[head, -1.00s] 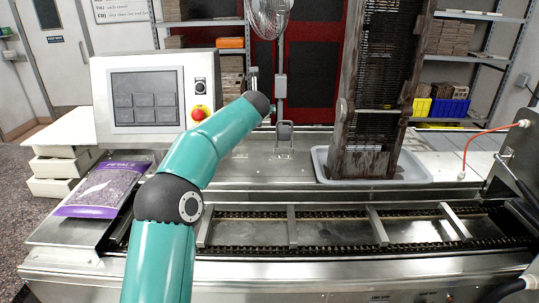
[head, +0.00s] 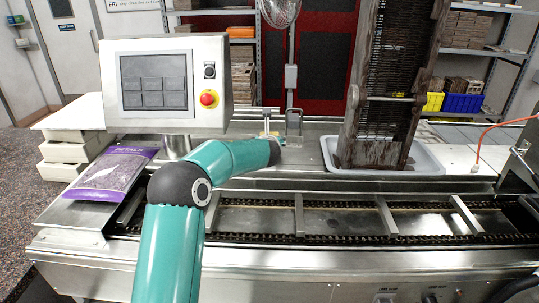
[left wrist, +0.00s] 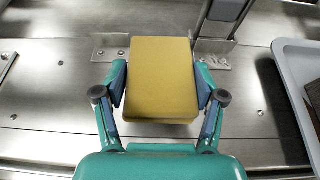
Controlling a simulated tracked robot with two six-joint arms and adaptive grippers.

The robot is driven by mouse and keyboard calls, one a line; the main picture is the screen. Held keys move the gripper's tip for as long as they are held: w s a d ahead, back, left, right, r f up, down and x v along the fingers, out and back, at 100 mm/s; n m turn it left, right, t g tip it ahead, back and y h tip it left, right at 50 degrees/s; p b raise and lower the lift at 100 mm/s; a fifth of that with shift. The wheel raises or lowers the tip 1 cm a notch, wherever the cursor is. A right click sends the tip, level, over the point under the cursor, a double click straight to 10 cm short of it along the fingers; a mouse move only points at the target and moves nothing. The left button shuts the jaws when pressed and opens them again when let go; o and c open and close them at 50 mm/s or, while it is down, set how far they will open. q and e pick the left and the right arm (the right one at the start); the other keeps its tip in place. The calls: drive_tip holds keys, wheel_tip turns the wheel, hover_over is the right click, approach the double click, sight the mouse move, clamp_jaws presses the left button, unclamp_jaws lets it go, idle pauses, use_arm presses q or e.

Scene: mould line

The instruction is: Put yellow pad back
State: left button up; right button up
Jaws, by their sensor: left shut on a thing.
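In the left wrist view the yellow pad (left wrist: 160,75) is a flat rectangular block. My left gripper (left wrist: 161,84) is shut on it, with one finger against each long side. The pad is over the steel machine deck (left wrist: 50,110); I cannot tell whether it touches the deck. Steel bracket plates with holes (left wrist: 108,46) show beside the pad's far end. In the head view my left arm reaches over the deck, and its end hides most of the gripper and pad near the upright bracket (head: 293,122). My right gripper is in neither view.
A grey tray (head: 432,165) holding a tall dark rack (head: 385,90) stands right of the arm. The control panel (head: 160,85) is behind left. A purple-topped bag (head: 112,175) lies left. The chain conveyor (head: 330,218) runs in front. Open deck lies between bracket and tray.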

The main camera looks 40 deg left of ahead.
use_arm(q)
wheel_tip(320, 180, down, 4)
drive_tip(key=shift+f+b, duration=0.1)
drive_tip(key=shift+b, duration=0.35)
drive_tip(key=o, duration=1.1)
drive_tip(key=shift+r, duration=0.2)
drive_tip(key=shift+s+d, duration=0.15)
drive_tip(key=b+v, duration=0.3)
drive_tip(key=v, duration=0.8)
drive_tip(key=shift+s+d+r, duration=0.15)
drive_tip(key=shift+s+r, duration=0.05)
drive_tip(key=shift+s, duration=0.05)
